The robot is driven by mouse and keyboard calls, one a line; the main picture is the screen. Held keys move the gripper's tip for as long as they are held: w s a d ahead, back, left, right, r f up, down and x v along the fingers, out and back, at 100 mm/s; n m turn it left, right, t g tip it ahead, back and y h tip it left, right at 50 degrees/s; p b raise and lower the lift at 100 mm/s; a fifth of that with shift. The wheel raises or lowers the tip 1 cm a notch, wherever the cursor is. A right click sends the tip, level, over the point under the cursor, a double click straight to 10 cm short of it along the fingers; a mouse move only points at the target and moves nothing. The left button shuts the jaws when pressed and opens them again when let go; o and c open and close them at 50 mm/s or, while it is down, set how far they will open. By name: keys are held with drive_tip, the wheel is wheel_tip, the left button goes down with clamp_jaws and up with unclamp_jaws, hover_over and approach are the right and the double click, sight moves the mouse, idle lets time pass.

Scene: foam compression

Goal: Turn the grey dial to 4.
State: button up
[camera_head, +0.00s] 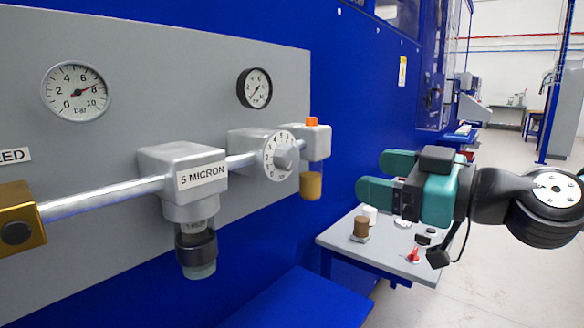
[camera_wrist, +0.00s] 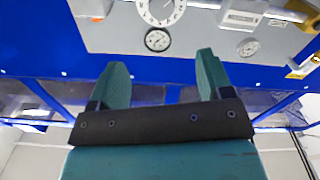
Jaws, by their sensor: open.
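The grey dial (camera_head: 281,156) is a round, numbered knob on the grey panel, joined to a pipe fitting. Its numbers are too small to read its setting surely. In the wrist view the dial (camera_wrist: 161,9) is cut off by the top edge, beyond the fingers. My gripper (camera_head: 376,174) has teal fingers and is to the right of the dial, clear of the panel and touching nothing. In the wrist view my gripper (camera_wrist: 160,62) shows two fingers spread apart with nothing between them.
A dark-rimmed gauge (camera_head: 254,88) is above the dial, and a larger gauge (camera_head: 76,91) is farther left. The 5 micron filter (camera_head: 184,170) is left of the dial; an orange-topped fitting (camera_head: 312,140) is right. A small table (camera_head: 340,240) with objects stands below my gripper.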

sight(293, 159)
drive_tip(key=p+x, duration=0.6)
drive_tip(key=x, duration=0.9)
drive_tip(key=shift+r, duration=0.1)
drive_tip(key=shift+w+a, duration=0.2)
drive_tip(key=shift+a, duration=0.15)
drive_tip(key=c, duration=0.9)
